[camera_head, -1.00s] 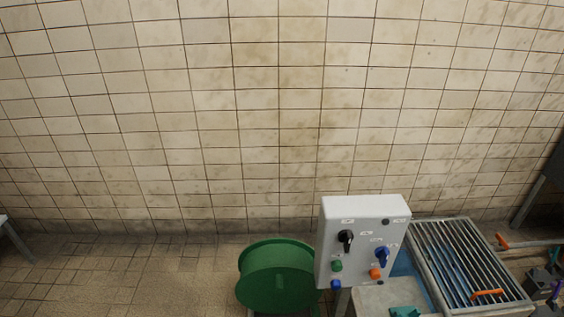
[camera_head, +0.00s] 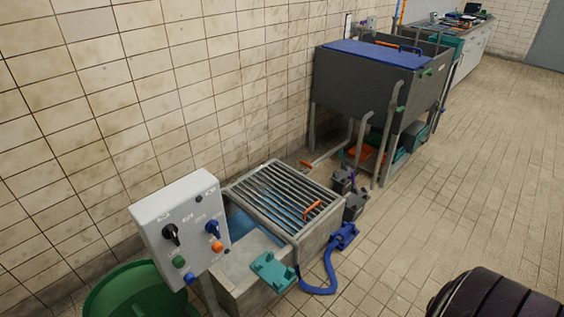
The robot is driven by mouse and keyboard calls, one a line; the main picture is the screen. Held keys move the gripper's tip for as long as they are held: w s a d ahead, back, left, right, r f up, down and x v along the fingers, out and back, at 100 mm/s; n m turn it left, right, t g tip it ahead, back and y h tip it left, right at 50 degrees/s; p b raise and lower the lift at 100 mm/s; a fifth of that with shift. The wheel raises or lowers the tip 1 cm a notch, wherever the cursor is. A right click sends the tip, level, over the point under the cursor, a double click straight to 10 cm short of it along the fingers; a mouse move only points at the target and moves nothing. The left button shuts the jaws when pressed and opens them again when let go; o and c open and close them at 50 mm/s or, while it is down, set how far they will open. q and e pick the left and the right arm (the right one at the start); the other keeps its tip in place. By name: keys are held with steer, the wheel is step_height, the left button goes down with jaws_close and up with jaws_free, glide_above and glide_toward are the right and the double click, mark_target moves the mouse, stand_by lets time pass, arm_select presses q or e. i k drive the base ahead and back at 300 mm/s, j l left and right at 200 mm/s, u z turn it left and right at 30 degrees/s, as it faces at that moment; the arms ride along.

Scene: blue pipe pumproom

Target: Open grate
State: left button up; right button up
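The grate (camera_head: 280,198) is a metal frame with dark parallel bars, lying over a concrete basin (camera_head: 251,265) near the wall. It looks closed. An orange handle (camera_head: 312,210) sits on its near right part. Blue shows between the bars and beside the frame. Neither of my grippers is in view.
A grey control box (camera_head: 182,229) with knobs and a green drum (camera_head: 140,293) stand left of the basin. A teal part (camera_head: 273,271) and a blue hose (camera_head: 322,287) are at its front. A large grey tank (camera_head: 360,85) stands behind.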

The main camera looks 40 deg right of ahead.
mark_target(337, 199)
steer(key=z, duration=1.15)
steer(key=u, duration=0.5)
steer(key=l, duration=0.1)
